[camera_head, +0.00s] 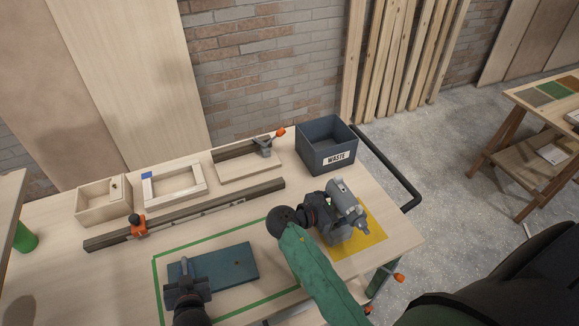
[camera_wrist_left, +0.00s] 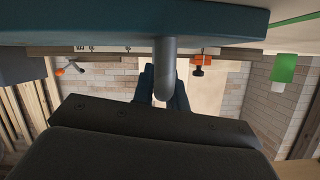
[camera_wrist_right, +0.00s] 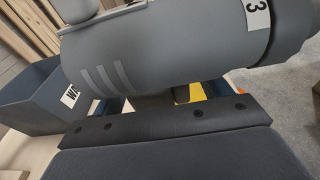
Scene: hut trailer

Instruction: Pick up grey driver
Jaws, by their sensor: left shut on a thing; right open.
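The grey driver (camera_head: 345,203) stands on a yellow patch (camera_head: 372,243) at the bench's right side. In the right wrist view its thick grey body (camera_wrist_right: 175,50), with pale stripes and a "3" label, fills the top. My right gripper (camera_head: 335,228) is open at the driver, its fingers partly hidden behind the body. A grey part lies between the fingers; I cannot tell whether they touch it. My left gripper (camera_head: 187,274) is shut on a grey upright handle (camera_wrist_left: 165,70) on the blue board (camera_head: 238,263).
A dark "WASTE" bin (camera_head: 326,145) stands behind the driver. A black rail (camera_head: 388,170) runs along the bench's right end. Wooden trays (camera_head: 105,203), a long dark bar with an orange clamp (camera_head: 137,226) and another clamp (camera_head: 265,145) lie at the back. Green tape surrounds the board.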

